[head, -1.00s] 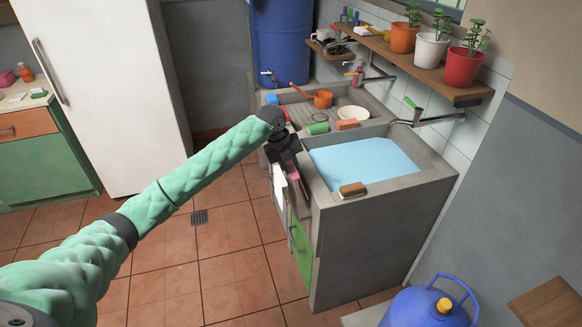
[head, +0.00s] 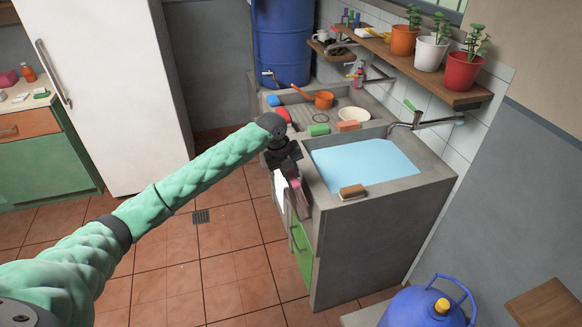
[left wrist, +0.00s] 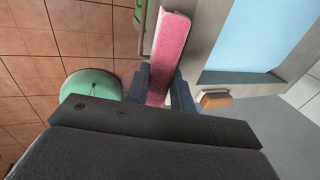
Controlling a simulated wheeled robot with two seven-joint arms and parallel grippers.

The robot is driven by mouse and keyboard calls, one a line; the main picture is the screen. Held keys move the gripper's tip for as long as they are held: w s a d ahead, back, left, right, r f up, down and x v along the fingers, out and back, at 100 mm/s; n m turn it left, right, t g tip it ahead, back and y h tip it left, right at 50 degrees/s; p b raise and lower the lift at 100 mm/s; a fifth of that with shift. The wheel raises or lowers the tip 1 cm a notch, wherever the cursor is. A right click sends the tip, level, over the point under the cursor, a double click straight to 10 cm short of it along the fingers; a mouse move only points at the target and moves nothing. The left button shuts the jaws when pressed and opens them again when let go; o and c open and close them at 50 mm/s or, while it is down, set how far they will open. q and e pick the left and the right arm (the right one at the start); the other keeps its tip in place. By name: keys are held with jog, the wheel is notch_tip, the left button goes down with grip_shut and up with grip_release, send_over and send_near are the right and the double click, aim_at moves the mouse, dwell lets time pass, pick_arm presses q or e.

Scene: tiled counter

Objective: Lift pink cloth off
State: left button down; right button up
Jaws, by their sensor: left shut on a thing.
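The pink cloth (left wrist: 168,45) hangs as a narrow strip at the front edge of the sink block. In the head view only a small pink patch (head: 296,185) shows below my left gripper (head: 290,176); the rest is hidden by it. In the left wrist view the cloth runs between the two dark fingers of the left gripper (left wrist: 161,88), which are shut on it. The cloth still lies close along the sink's front. My right gripper is not in view.
The concrete sink (head: 440,172) holds blue water, with a brown-and-cream brush (head: 352,192) on its rim. A white cloth or panel (head: 279,192) and a green door (head: 301,250) are close below the gripper.

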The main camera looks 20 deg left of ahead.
pick_arm(q)
jog(key=s+d+p, duration=0.2)
jog(key=s+p, duration=0.1)
jog(key=s, duration=0.4)
jog(key=shift+s+p, duration=0.2)
jog(key=shift+p, duration=0.1)
dwell(0.3)
